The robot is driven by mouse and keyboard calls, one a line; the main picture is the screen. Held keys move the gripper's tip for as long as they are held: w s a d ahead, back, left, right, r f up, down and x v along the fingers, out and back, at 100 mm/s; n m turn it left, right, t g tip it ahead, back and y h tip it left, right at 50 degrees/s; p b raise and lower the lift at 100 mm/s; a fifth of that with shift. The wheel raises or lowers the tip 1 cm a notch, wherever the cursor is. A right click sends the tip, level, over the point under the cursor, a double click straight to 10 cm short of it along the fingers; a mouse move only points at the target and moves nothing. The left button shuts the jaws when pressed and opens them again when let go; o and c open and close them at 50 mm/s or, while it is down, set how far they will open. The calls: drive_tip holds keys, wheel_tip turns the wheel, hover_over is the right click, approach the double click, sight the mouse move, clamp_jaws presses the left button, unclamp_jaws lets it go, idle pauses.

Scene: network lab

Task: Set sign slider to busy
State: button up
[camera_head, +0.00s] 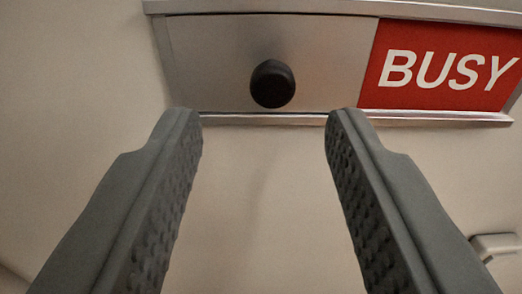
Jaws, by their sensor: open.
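The sign (270,119) is a metal frame with rails, across the top of the view on a pale wall. Its grey sliding plate (215,65) covers the left part and carries a round black knob (272,84). To the right of the plate, the red panel (455,68) with the white word BUSY is uncovered. My gripper (264,118) is open and empty. Its two grey textured fingers point up toward the sign, with the tips near the lower rail on either side below the knob. I cannot tell whether the tips touch the rail.
A small light-coloured fitting (496,245) sticks out at the lower right, beside my right finger. The space between the fingers is clear.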

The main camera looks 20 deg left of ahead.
drive_tip(key=v, duration=1.2)
drive_tip(key=s+d+f+m+h, duration=0.1)
drive_tip(key=s+d+f, duration=0.4)
drive_tip(key=f, duration=0.5)
drive_tip(key=s+d+f+m+h, duration=0.1)
drive_tip(key=s+d+f, duration=0.4)
drive_tip(key=f, duration=0.5)
drive_tip(key=s+d+f+m+h, duration=0.1)
drive_tip(key=s+d+f+h, duration=0.2)
drive_tip(key=s+d+f, duration=0.3)
wheel_tip(320, 180, down, 4)
drive_tip(key=shift+s+f, duration=0.1)
drive_tip(key=shift+s, duration=1.05)
